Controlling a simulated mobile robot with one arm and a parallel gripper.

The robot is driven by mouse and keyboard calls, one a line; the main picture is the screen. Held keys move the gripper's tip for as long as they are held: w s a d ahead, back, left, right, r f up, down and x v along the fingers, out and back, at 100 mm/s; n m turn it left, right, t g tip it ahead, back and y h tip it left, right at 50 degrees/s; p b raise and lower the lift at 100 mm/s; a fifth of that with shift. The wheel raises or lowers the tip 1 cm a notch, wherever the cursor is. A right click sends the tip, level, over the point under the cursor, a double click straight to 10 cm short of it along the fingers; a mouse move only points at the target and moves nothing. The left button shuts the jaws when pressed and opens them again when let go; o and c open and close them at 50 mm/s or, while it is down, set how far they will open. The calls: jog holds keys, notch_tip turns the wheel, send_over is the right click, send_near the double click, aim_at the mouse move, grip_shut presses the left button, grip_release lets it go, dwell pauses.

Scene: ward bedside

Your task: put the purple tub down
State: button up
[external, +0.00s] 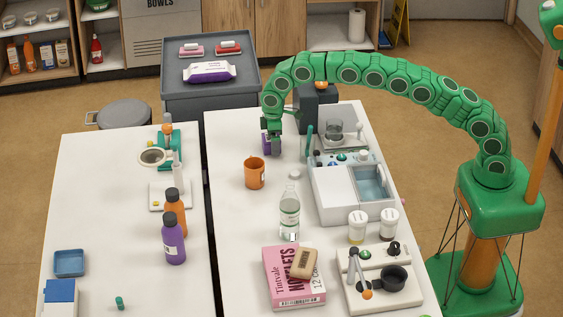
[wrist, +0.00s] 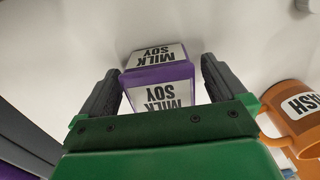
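The purple tub (external: 271,145) is at the end of my gripper (external: 275,126), above the far part of the right-hand white table. In the wrist view, the tub (wrist: 158,76) has a purple body and white labels reading MILK SOY, and sits between the two dark fingers of my gripper (wrist: 160,85).
An orange mug (external: 254,173) stands near the tub; it also shows at right in the wrist view (wrist: 298,112). A white and grey device (external: 350,187) and a clear bottle (external: 289,215) are nearby. Bare tabletop (external: 229,140) lies left of the tub.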

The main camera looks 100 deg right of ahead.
notch_tip(320, 180, up, 12)
jog(key=shift+f, duration=0.25)
jog(key=s+a+r, duration=0.5)
jog(key=s+a, duration=0.1)
jog(key=s, duration=0.2)
jog(key=s+a+r+g, duration=0.1)
jog(key=s+a+r, duration=0.3)
jog(key=s+a, duration=0.3)
jog(key=s+a+r, duration=0.5)
jog(key=s, duration=0.4)
jog(key=s+a+f, duration=0.2)
jog(key=s+a, duration=0.1)
jog(key=s, duration=0.8)
jog(key=s+a+f, duration=0.2)
jog(key=s, duration=1)
jog(key=s+a+f, duration=0.2)
jog(key=s+a, duration=0.1)
jog(key=s, duration=0.9)
jog(key=shift+a+g, duration=0.35)
jog(key=shift+g, duration=0.05)
jog(key=shift+s, duration=0.1)
